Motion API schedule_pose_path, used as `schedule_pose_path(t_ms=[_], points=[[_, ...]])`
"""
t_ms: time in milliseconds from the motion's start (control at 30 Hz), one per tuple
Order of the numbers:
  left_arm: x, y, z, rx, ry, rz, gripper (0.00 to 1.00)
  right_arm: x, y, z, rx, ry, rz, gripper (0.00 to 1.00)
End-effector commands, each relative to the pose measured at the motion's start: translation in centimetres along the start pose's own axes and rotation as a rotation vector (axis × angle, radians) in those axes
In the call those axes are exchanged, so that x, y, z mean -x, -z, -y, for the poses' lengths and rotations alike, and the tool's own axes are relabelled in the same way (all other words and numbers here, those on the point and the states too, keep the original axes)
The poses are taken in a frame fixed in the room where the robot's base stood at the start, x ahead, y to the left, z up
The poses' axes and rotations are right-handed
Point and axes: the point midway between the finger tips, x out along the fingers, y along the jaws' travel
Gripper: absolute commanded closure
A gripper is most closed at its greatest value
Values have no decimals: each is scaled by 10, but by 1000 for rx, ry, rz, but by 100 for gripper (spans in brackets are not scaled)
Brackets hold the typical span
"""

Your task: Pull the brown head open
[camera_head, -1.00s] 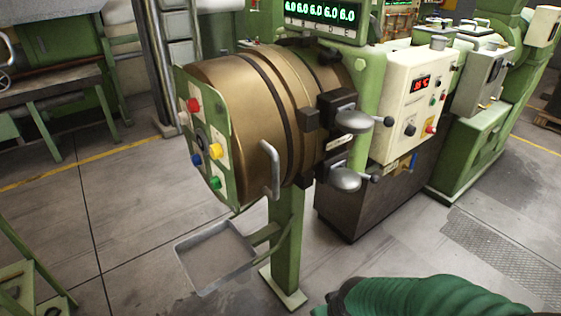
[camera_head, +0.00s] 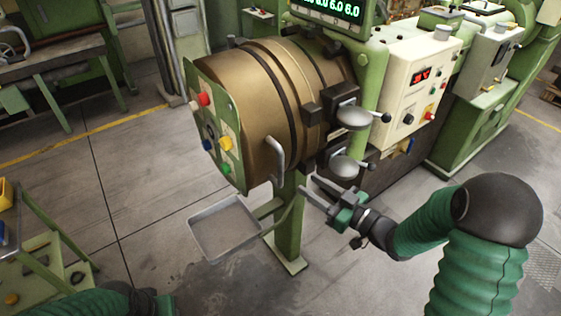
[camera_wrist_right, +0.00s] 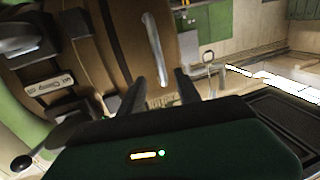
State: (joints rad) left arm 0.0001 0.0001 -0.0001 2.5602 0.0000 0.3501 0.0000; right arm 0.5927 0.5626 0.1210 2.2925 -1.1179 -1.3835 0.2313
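The brown head (camera_head: 262,95) is a large bronze-brown drum on the green machine. Its green front plate (camera_head: 215,125) carries coloured knobs. A grey bar handle (camera_head: 276,158) sits on its lower right side; in the right wrist view the handle (camera_wrist_right: 154,50) is beyond the fingers. Clamps with round grey knobs (camera_head: 352,116) are at its right. My right gripper (camera_head: 306,188) is open and empty, just below and right of the handle, apart from it. Its fingers also show in the right wrist view (camera_wrist_right: 160,88). My left arm shows at the bottom left; its fingers are not visible.
A grey tray (camera_head: 225,228) hangs below the head on a green bracket. A cream control box (camera_head: 418,88) stands to the right. A green cart (camera_head: 40,255) is at the lower left. The floor in front is clear.

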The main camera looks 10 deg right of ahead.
Motion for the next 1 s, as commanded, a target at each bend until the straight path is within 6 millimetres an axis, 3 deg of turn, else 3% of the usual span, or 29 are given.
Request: schedule_pose_path(t_ms=[200, 433, 600, 833, 1000], points=[[16, 4, 0, 0, 0, 0, 64, -58, 3, 1, 0, 3, 0, 60], [26, 6, 0, 0, 0, -1, 64, -104, 2, 0, 0, 0, 0, 60], [27, 7, 0, 0, 0, 0, 64, -116, 0, 0, 0, -2, 0, 60], [27, 6, 0, 0, 0, 0, 64, -116, 0, 0, 1, -2, 0, 62], [27, 6, 0, 0, 0, 0, 64, -116, 0, 0, 1, -2, 1, 84]])
